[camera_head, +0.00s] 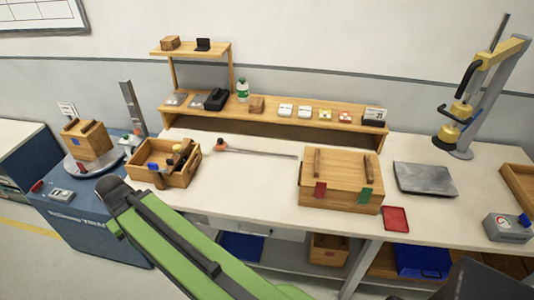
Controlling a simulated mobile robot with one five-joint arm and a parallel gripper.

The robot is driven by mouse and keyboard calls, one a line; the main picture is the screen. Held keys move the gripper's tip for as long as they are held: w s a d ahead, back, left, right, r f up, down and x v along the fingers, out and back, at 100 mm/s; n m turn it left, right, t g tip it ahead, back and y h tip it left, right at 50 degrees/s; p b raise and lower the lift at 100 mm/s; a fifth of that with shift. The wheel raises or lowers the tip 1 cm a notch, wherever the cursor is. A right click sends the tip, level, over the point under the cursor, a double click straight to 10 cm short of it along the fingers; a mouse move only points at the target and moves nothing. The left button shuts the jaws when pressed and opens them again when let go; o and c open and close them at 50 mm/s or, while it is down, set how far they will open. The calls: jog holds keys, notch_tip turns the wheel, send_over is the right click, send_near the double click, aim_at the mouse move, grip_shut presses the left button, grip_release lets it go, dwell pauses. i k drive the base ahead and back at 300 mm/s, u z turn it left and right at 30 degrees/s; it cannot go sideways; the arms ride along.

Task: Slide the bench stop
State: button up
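A small orange-red piece with a dark top (220,146), which looks like the bench stop, sits at the left end of a thin grey rail (262,154) on the pale bench top. The rail runs to the right, toward the lidded wooden box (341,192). The rail right of the piece looks clear. My green and black arm reaches up from the bottom edge to a dark joint at left, in front of the bench. My gripper's fingers do not show, and nothing of mine touches the stop.
An open wooden tray of tools (137,175) stands left of the rail. A wooden shelf (270,125) runs behind it. A red card (396,218), a grey plate (425,179) and a yellow-armed press (484,80) are at right. The bench in front of the rail is clear.

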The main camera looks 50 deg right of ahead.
aim_at(222, 148)
jog(key=z, duration=4)
jog(key=k, duration=2.7)
jog(key=u, duration=1.3)
jog(key=i, duration=1)
jog(key=u, duration=0.1)
